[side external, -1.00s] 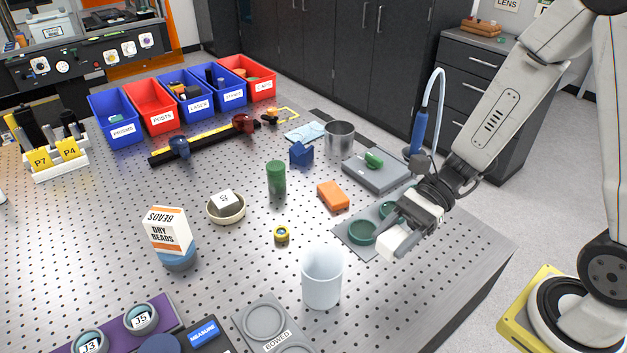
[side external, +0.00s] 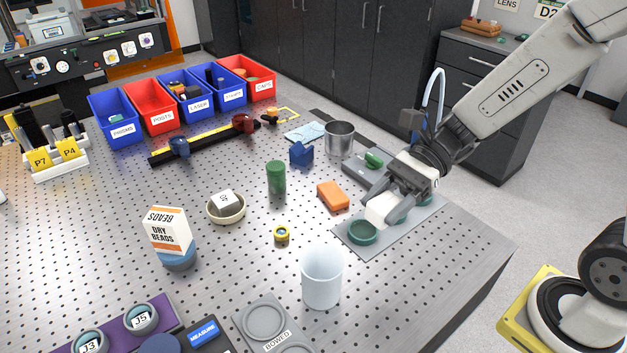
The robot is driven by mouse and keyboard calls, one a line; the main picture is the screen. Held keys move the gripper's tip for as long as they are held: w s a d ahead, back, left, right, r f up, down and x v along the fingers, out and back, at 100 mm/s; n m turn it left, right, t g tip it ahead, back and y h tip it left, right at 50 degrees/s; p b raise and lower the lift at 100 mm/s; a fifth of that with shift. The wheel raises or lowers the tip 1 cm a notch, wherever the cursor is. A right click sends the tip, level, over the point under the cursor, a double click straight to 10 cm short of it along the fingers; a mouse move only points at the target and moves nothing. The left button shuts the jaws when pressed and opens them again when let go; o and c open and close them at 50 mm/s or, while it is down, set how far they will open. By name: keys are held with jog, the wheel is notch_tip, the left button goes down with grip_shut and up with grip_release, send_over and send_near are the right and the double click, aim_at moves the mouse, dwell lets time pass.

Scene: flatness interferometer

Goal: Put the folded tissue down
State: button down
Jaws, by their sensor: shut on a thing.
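My gripper (side external: 388,205) is shut on a white folded tissue (side external: 380,210). It holds the tissue above the grey plate (side external: 352,246) with green round recesses at the table's right side. One green recess (side external: 362,233) shows in full in front of the tissue. Another green ring is partly hidden by my gripper. From this view I cannot tell whether the tissue touches anything below it.
An orange block (side external: 333,195) lies just left of the tissue. A grey flat box (side external: 358,168) with a green item stands behind my gripper. Bare table lies around the yellow ring (side external: 281,233).

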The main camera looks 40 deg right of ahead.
jog(key=w+a, duration=0.6)
jog(key=a, duration=0.4)
jog(key=shift+s+f, duration=0.15)
jog(key=shift+f, duration=2.4)
jog(key=w+a+f, duration=0.2)
jog(key=w, duration=0.1)
jog(key=w+a+f, duration=0.1)
jog(key=w+f, duration=0.2)
jog(key=w, duration=0.1)
jog(key=w+a+f, duration=0.2)
jog(key=w+f, duration=0.1)
jog(key=w, duration=0.1)
jog(key=shift+w+a+f, duration=0.15)
jog(key=shift+a+f, duration=0.05)
jog(key=shift+a, duration=0.15)
jog(key=shift+w+a+f, duration=0.2)
jog(key=shift+w+f, duration=0.15)
jog(key=shift+f, duration=0.1)
